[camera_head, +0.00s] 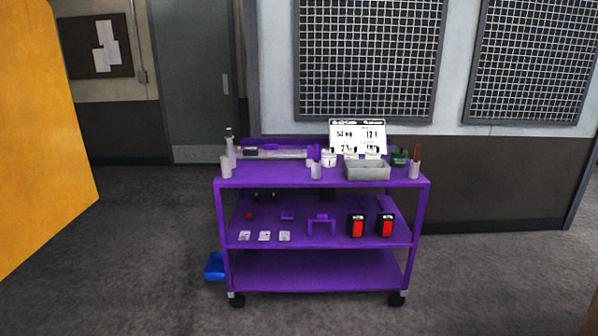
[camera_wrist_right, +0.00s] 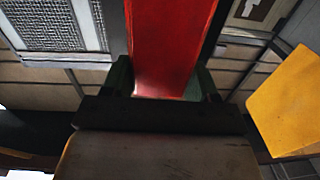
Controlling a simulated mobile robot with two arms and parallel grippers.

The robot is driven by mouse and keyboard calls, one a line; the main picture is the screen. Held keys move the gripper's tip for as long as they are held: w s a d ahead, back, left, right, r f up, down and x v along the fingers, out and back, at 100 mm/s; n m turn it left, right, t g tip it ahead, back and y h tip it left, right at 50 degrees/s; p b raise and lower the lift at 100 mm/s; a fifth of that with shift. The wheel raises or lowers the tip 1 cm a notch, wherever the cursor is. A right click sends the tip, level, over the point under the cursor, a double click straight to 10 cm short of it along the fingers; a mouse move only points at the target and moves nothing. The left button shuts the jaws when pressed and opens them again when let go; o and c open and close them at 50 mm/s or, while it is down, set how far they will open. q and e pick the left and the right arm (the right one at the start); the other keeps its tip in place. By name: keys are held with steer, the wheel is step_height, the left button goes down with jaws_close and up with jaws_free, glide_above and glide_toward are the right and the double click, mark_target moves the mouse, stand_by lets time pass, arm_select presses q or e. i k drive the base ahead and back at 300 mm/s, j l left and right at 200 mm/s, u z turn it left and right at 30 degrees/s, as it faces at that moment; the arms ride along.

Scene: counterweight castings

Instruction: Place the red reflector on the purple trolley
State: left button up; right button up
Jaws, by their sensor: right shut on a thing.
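The purple trolley (camera_head: 318,270) stands against the wall in the middle of the head view, some distance away across the floor. It has three shelves. In the right wrist view my right gripper (camera_wrist_right: 162,88) is shut on the red reflector (camera_wrist_right: 170,45), a flat red piece that runs up out of the top of the picture between the two fingers. Neither gripper shows in the head view, and my left gripper is in no view.
The top shelf holds a grey tray (camera_head: 367,171), a white sign (camera_head: 358,136) and several small containers. Two black-and-red items (camera_head: 357,227) stand on the middle shelf. The bottom shelf is bare. A blue bin (camera_head: 214,267) sits beside the trolley. A yellow panel (camera_head: 40,130) stands left. Floor ahead is clear.

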mark_target(275, 167)
steer(key=i, duration=0.95)
steer(key=i+l, duration=0.1)
steer(key=i, duration=0.85)
steer(key=i+j+u, duration=0.1)
steer(key=i+j, duration=0.15)
steer(key=i, duration=0.15)
steer(key=i+j+u, duration=0.1)
steer(key=i+j, duration=0.15)
steer(key=i, duration=0.15)
steer(key=i+j+u, duration=0.15)
steer(key=i, duration=0.25)
steer(key=i+j+u, duration=0.1)
steer(key=i+j, duration=0.15)
steer(key=i, duration=0.15)
steer(key=i+j+z, duration=0.1)
steer(key=i+j, duration=0.1)
